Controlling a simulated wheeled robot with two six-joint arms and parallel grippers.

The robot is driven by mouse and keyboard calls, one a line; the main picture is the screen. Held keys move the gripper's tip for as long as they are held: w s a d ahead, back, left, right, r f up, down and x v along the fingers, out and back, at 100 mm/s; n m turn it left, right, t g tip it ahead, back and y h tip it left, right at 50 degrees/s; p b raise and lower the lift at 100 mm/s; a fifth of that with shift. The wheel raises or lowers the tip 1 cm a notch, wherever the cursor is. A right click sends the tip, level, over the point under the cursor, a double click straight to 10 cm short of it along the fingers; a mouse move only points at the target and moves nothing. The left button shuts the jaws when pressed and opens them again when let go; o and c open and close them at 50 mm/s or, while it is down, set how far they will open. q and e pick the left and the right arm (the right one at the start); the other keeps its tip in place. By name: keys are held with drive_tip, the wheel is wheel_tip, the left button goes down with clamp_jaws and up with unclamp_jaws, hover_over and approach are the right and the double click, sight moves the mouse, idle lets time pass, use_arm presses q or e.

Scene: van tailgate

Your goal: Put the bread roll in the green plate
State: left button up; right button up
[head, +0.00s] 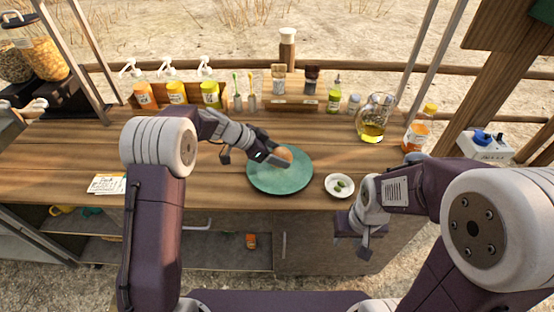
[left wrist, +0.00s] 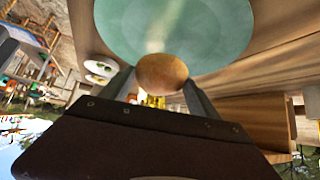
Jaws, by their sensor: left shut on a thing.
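The bread roll (head: 284,153) is round and golden brown. My left gripper (head: 276,157) is shut on it, over the green plate. In the left wrist view the bread roll (left wrist: 162,74) sits between the two fingers (left wrist: 160,84). The green plate (head: 275,182) lies flat on the wooden counter, and it fills the top of the left wrist view (left wrist: 175,25). I cannot tell whether the roll touches the plate. My right gripper (head: 362,240) is in front of the counter's front edge, apart from the plate; its fingers are not clear.
A small white dish (head: 339,187) with green pieces stands right of the plate. A glass oil jug (head: 373,118) and an orange bottle (head: 418,128) stand at the back right. Pump bottles (head: 177,94) and jars line the back. A paper card (head: 107,184) lies at left; the counter between is clear.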

use_arm(q)
wheel_tip(320, 180, down, 4)
drive_tip(key=shift+w+f, duration=0.1)
idle(0.4)
drive_tip(key=shift+f+b, duration=0.2)
drive_tip(key=shift+b, duration=0.2)
drive_tip(key=o, duration=1.3)
drive_tip(key=shift+r, duration=0.1)
drive_tip(key=shift+o, duration=0.2)
